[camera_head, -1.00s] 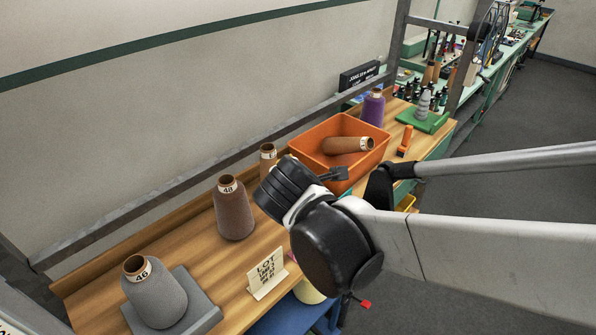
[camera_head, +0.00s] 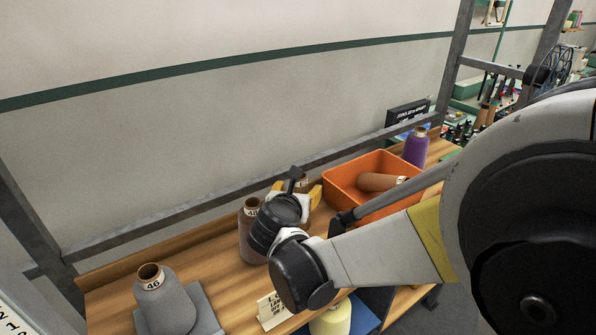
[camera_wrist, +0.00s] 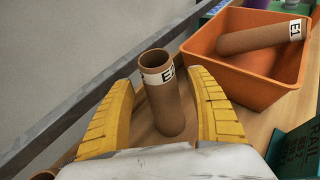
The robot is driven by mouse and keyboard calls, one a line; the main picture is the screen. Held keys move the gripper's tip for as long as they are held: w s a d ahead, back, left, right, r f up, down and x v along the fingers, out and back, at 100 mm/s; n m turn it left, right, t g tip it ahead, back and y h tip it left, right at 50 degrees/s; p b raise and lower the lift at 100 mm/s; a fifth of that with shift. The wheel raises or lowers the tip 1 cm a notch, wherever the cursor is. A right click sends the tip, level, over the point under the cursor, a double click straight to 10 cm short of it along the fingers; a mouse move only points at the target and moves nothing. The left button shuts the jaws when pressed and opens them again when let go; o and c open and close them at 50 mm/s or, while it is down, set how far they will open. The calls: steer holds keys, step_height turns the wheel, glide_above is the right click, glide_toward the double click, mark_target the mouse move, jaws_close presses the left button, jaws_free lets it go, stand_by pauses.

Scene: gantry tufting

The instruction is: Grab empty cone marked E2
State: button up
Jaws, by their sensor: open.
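The empty cone marked E2 (camera_wrist: 165,98) is a bare brown cardboard tube with a white label band near its open top. It stands upright on the wooden bench in the wrist view; its label is partly turned away, so only the start of the mark shows. My gripper (camera_wrist: 168,103) is open, with one yellow finger on each side of the tube. Whether the fingers touch it cannot be told. In the head view my gripper (camera_head: 296,190) is at the tube, which is mostly hidden behind the wrist.
An orange bin (camera_wrist: 262,80) holds another brown tube marked E1 (camera_wrist: 265,38) to the right. A brown yarn cone (camera_head: 250,232) stands close left of the wrist, and a grey cone (camera_head: 165,300) farther left. A metal rail (camera_head: 210,205) runs behind; a lot card (camera_head: 270,308) stands in front.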

steer(key=shift+w+d+f, duration=0.1)
steer(key=shift+w+f, duration=0.05)
steer(key=shift+w, duration=0.25)
steer(key=shift+s, duration=0.1)
steer(key=c, duration=1.2)
steer(key=shift+o, duration=0.2)
